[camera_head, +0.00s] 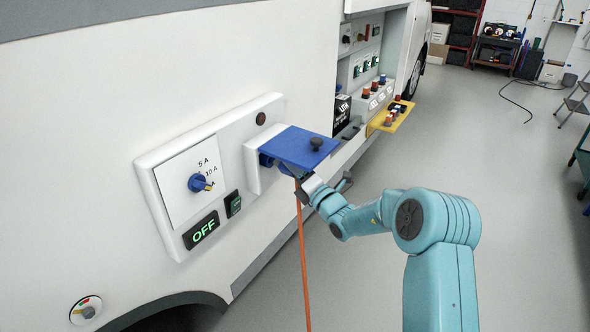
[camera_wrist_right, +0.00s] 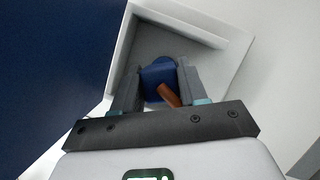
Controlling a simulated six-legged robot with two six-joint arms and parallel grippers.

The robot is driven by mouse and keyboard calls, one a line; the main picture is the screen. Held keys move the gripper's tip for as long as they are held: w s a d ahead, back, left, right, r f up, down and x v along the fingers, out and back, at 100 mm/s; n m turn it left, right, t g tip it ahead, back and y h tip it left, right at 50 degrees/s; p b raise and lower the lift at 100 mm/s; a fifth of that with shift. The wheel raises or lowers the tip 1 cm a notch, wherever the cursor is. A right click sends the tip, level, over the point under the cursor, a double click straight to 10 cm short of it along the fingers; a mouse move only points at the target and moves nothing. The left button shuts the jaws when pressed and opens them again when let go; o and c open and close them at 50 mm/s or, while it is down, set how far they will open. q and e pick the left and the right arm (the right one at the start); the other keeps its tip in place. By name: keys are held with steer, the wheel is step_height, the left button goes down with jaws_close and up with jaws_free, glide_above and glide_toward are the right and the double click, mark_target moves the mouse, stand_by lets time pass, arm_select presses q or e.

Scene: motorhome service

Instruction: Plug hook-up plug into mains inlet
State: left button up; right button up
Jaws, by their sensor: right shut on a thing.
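The mains inlet (camera_head: 253,168) is a white box on the motorhome's side panel. Its blue flap (camera_head: 300,145) stands open, sticking out over the opening, and fills the left of the right wrist view (camera_wrist_right: 50,70). My right gripper (camera_wrist_right: 157,82) is shut on the blue hook-up plug (camera_wrist_right: 158,74), in front of the inlet's white recess. An orange cable (camera_head: 303,250) hangs from the plug. In the head view the flap hides most of the gripper and plug. I cannot tell how deep the plug sits. My left gripper is out of view.
Left of the inlet are a blue rotary knob (camera_head: 198,183) marked in amps, a lit OFF display (camera_head: 201,230) and a green switch (camera_head: 233,203). A yellow tray (camera_head: 389,118) sticks out from the open locker beyond.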

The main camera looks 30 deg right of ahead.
mark_target(283, 165)
steer(key=shift+w+a, duration=0.25)
steer(key=shift+w, duration=0.3)
steer(key=shift+w+a, duration=0.2)
steer(key=shift+w, duration=0.35)
steer(key=shift+w, duration=0.1)
steer(key=shift+w+a, duration=0.3)
steer(key=shift+w, duration=0.15)
steer(key=o, duration=1.2)
steer(key=shift+w, duration=0.1)
steer(key=shift+c, duration=0.2)
